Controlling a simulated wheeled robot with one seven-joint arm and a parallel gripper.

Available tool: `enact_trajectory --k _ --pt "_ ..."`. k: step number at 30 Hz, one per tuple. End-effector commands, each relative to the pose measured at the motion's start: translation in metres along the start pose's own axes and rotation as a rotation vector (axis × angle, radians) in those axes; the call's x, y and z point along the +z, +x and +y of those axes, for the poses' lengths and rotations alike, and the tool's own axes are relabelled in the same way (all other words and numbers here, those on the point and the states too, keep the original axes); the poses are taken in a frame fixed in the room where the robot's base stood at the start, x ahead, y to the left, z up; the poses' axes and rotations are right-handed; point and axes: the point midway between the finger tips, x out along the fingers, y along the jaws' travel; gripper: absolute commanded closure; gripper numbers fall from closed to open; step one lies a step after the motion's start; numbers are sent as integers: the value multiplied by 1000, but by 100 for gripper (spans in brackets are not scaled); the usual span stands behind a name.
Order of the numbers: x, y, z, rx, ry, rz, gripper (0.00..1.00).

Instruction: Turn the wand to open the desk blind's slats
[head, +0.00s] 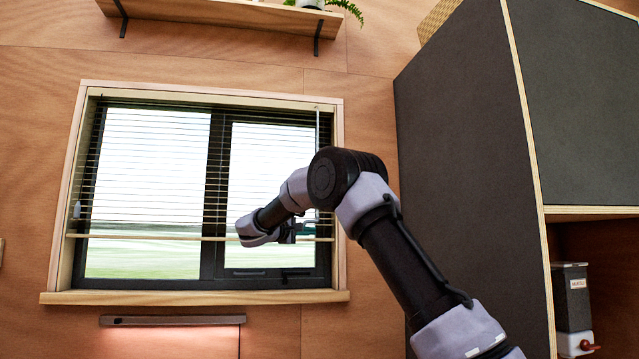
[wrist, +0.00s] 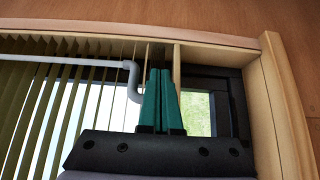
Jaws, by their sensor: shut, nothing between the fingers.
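The blind (head: 150,165) hangs in the window over the upper part of the panes. Its slats show as thin dark lines with daylight between them. The wand (head: 317,130) hangs at the blind's right side, its lower part hidden behind my arm. In the wrist view the pale grey wand (wrist: 70,61) runs across from the left and bends into a crank end (wrist: 132,85). My gripper (wrist: 160,75) has its green fingers shut together with nothing between them. They are just right of the crank end; I cannot tell whether they touch it.
A wooden frame (head: 339,200) and sill (head: 190,297) surround the window. A tall dark cabinet (head: 460,170) stands to the right of my arm. A shelf (head: 220,18) is above the window, and a slim lamp bar (head: 172,320) is below it.

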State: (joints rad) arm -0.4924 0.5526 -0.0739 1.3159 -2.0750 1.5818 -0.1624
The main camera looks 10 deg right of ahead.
Motion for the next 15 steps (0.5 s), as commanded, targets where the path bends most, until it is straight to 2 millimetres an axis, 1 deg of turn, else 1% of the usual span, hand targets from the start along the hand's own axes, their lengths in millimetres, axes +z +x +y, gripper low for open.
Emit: enact_trajectory --k 11,15 --pt "-10 0 -1 -1 0 0 100" --pt "-9 0 0 -1 0 0 100"
